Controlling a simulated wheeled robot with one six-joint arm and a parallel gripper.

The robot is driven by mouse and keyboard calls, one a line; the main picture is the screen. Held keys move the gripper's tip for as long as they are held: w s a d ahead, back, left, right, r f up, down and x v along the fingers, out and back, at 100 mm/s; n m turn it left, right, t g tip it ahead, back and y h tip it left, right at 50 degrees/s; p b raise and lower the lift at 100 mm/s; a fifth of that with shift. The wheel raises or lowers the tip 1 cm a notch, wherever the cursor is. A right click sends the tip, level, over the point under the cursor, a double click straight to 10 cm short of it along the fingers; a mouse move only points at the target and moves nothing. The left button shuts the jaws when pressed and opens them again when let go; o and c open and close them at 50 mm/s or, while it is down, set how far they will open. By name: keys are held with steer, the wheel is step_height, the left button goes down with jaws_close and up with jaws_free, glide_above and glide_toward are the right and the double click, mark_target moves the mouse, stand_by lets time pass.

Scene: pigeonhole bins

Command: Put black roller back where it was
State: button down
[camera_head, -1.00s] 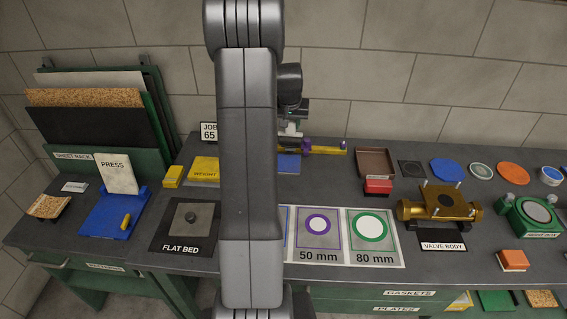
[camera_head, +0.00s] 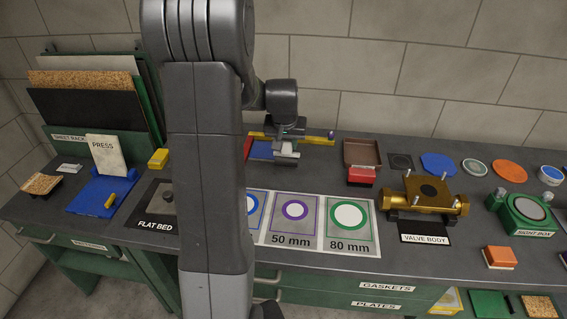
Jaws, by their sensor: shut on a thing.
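My gripper (camera_head: 286,158) points down over the back of the bench, just in front of the yellow bar tool and at the right edge of a blue sheet (camera_head: 261,151). It is shut on a small dark thing that I take to be the black roller. The thing is mostly hidden by the fingers, and I cannot tell whether it touches the bench. No other black roller shows.
A brown tray (camera_head: 347,152) and a red block (camera_head: 361,176) stand right of my gripper. The yellow bar tool (camera_head: 316,139) lies behind it. Size cards (camera_head: 336,249) lie in front. The brass valve body (camera_head: 451,204) is further right. My arm hides part of the flat bed (camera_head: 148,211).

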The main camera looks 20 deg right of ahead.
mark_target(286, 153)
steer(key=shift+f, duration=2.65)
steer(key=shift+f, duration=0.1)
steer(key=shift+f, duration=0.15)
steer(key=c, duration=1.1)
jaws_free()
steer(key=shift+o, duration=0.2)
steer(key=shift+r, duration=0.5)
steer(key=v, duration=1.1)
steer(key=shift+s+r, duration=0.2)
steer(key=shift+a, duration=0.1)
